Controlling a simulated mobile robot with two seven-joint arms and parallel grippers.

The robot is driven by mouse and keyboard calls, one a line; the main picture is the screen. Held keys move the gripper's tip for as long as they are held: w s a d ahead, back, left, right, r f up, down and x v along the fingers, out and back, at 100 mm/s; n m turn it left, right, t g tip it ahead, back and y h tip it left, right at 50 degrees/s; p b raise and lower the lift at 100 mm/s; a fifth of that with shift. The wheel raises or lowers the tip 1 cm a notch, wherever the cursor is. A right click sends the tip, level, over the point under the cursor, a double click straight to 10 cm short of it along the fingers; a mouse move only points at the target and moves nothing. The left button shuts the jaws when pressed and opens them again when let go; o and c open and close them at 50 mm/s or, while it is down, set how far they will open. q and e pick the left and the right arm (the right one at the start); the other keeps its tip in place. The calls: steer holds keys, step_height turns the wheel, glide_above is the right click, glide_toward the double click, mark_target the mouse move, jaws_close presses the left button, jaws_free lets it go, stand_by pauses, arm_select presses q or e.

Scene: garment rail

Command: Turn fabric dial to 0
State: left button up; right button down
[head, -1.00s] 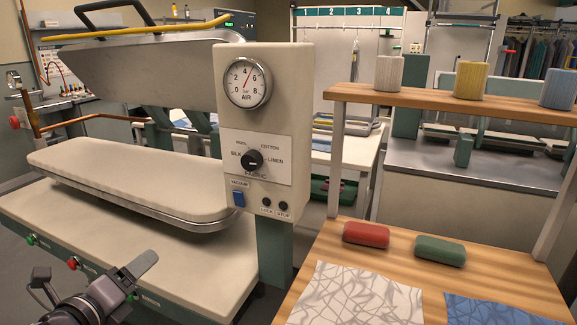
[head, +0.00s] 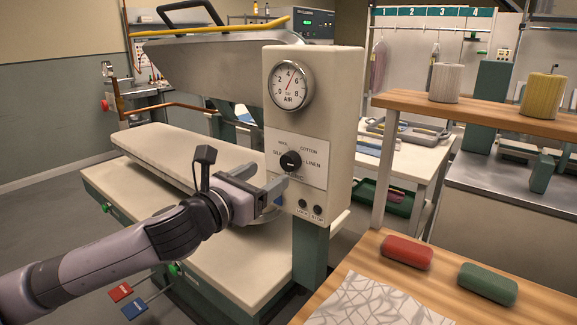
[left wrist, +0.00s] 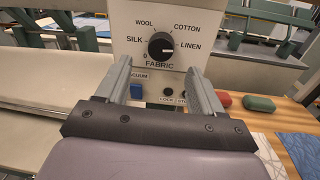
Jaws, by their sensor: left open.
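The black round fabric dial (head: 291,161) is on the white label plate of the beige control box (head: 340,130). In the left wrist view the dial (left wrist: 161,46) has SILK, WOOL, COTTON and LINEN around it and a 0 at its lower left. Its white mark appears to point right, toward LINEN. My left gripper (head: 270,175) is open and empty, in front of the box and slightly below the dial. In the left wrist view its fingers (left wrist: 158,68) stand left and right below the dial, apart from it. My right gripper is not in view.
A blue vacuum switch (left wrist: 137,91) and two dark LOCK and STOP buttons (head: 310,211) sit below the dial. The pressing board (head: 160,150) lies left of the box. A wooden shelf (head: 365,255) with red and green cases stands right. Space before the dial is open.

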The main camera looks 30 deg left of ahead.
mark_target(287, 164)
arm_select(q)
steer(key=shift+w+d+p, duration=0.1)
steer(key=shift+w+p, duration=0.65)
steer(key=shift+w, duration=2.35)
steer(key=c, duration=1.1)
steer(key=shift+o, duration=0.2)
